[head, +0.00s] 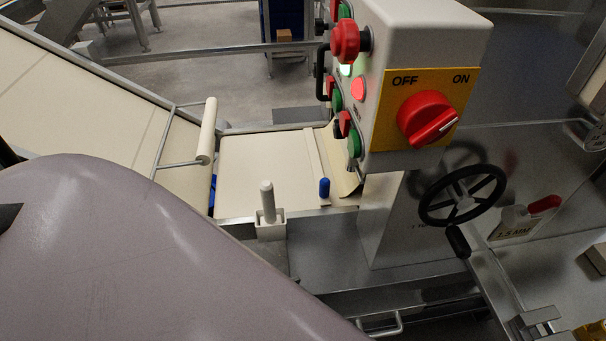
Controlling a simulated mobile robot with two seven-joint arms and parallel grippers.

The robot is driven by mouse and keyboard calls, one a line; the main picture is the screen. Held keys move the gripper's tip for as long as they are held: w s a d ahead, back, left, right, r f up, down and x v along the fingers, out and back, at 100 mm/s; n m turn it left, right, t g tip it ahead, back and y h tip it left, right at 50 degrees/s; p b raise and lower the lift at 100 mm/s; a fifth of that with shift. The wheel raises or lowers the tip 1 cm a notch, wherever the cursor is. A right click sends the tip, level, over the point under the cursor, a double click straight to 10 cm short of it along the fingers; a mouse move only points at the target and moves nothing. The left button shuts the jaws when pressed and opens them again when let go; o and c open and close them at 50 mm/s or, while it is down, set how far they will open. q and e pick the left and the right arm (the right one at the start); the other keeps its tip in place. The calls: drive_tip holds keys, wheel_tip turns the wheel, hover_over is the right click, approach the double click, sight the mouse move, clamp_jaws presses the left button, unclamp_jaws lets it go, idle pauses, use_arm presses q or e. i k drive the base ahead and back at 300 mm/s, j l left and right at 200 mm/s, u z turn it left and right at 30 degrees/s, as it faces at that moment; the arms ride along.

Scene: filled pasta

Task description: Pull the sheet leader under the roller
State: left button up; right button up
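A cream sheet (262,170) lies flat on the short bed in the middle of the head view. A pale bar (315,155) crosses its right part, with an upright blue peg (324,188) at the bar's near end. Right of the bar a cream piece (345,178) slopes up and passes out of sight behind the control box. A cream roller (207,130) on a thin metal frame stands at the sheet's left, above the end of the inclined belt. I cannot tell which part is the leader. Neither gripper is in view.
My purple-grey arm link fills the lower left. The control box (425,25), with buttons and a red rotary switch (427,118), stands right of the bed. A black handwheel (462,195) is below it. A pale upright handle (268,202) stands at the bed's near edge. The inclined belt (70,100) is left.

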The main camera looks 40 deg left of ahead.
sight(323, 184)
drive_tip(key=j+u, duration=0.65)
drive_tip(key=u, duration=0.2)
drive_tip(key=i+j+u, duration=0.1)
drive_tip(key=j+u, duration=0.3)
drive_tip(key=l, duration=0.1)
